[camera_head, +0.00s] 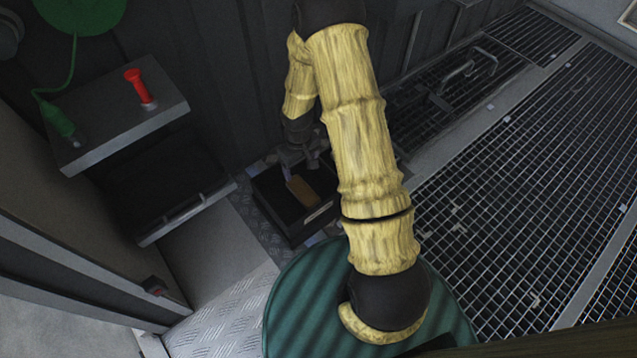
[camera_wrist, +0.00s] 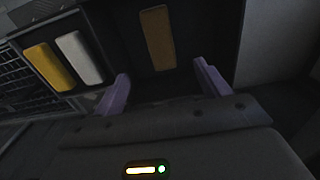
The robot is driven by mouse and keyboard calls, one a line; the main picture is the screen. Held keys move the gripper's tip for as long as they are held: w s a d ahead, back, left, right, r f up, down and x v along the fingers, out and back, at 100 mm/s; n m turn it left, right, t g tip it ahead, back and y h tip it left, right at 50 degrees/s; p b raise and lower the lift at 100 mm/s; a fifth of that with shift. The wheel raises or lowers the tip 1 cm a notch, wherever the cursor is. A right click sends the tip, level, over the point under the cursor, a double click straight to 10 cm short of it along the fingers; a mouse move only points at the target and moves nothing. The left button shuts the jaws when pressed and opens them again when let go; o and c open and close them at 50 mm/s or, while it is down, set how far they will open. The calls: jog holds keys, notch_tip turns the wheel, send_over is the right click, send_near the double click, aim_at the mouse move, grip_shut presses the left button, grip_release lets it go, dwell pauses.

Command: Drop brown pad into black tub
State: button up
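The brown pad (camera_head: 302,190) lies in the black tub (camera_head: 292,228), which stands on the floor beside the dark wall. In the wrist view, the brown pad (camera_wrist: 157,37) is beyond my fingertips, in line with the gap between them, with dark tub floor (camera_wrist: 195,50) around it. My gripper (camera_wrist: 161,73) has its two purple fingers spread apart, with nothing between them. Neither finger touches the pad. In the head view, my gripper (camera_head: 304,156) is small and dark, just above the tub's far side, partly hidden by my arm.
A yellow pad (camera_wrist: 48,66) and a white pad (camera_wrist: 79,58) sit in a dark holder left of the tub. A grey box (camera_head: 115,112) with a red plunger (camera_head: 140,87) is at left. A green ribbed drum lid (camera_head: 300,305) stands in front. Grating (camera_head: 530,190) lies to the right.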

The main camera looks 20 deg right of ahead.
jog(key=shift+r, duration=0.1)
notch_tip(320, 180, up, 17)
jog(key=p, duration=1)
jog(key=shift+r, duration=0.15)
jog(key=shift+r, duration=0.1)
jog(key=s+r+m+t+p, duration=0.15)
jog(key=s+r+p, duration=0.45)
jog(key=r, duration=0.7)
jog(key=s+r+m+t+p, duration=0.15)
jog(key=s+r+p, duration=0.35)
jog(key=s+r, duration=0.6)
notch_tip(320, 180, up, 39)
jog(key=w+p, duration=0.2)
jog(key=p, duration=3.5)
jog(key=shift+w+r+m, duration=0.2)
jog(key=shift+w+m, duration=0.1)
jog(key=shift+w, duration=0.05)
